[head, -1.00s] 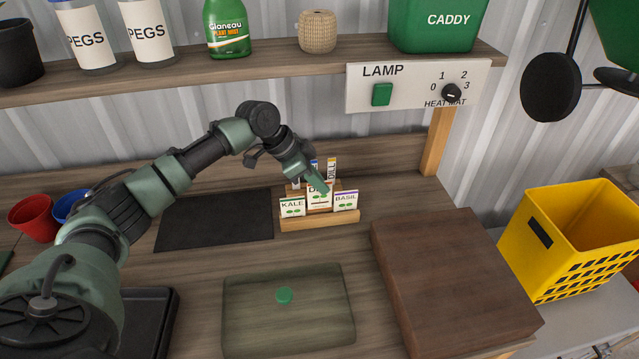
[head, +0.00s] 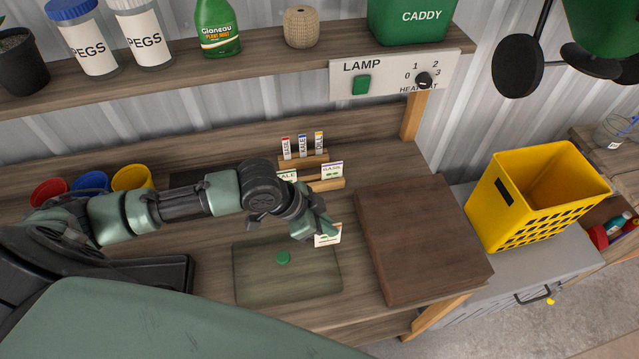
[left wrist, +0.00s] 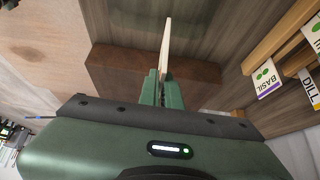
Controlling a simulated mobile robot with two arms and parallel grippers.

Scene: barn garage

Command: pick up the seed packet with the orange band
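My left gripper (head: 318,229) is shut on a white seed packet (head: 329,236) in the head view. The gripper covers part of its face, and an orange-brown mark shows low on it. The packet is held up in front of the seed rack, near the right edge of the translucent mat. In the left wrist view the packet (left wrist: 166,47) shows edge-on between the green fingers (left wrist: 162,88). The wooden rack (head: 328,185) holds a KALE packet (head: 287,176), partly hidden by my arm, and a BASIL packet (head: 332,169). My right gripper is not in view.
Several small upright labels (head: 302,146) stand at the rack's back. A dark wooden block (head: 420,240) lies right of the packet. The mat (head: 260,285) has a green disc (head: 283,257) on it. A yellow crate (head: 530,195) stands further right. Cups (head: 132,178) stand left.

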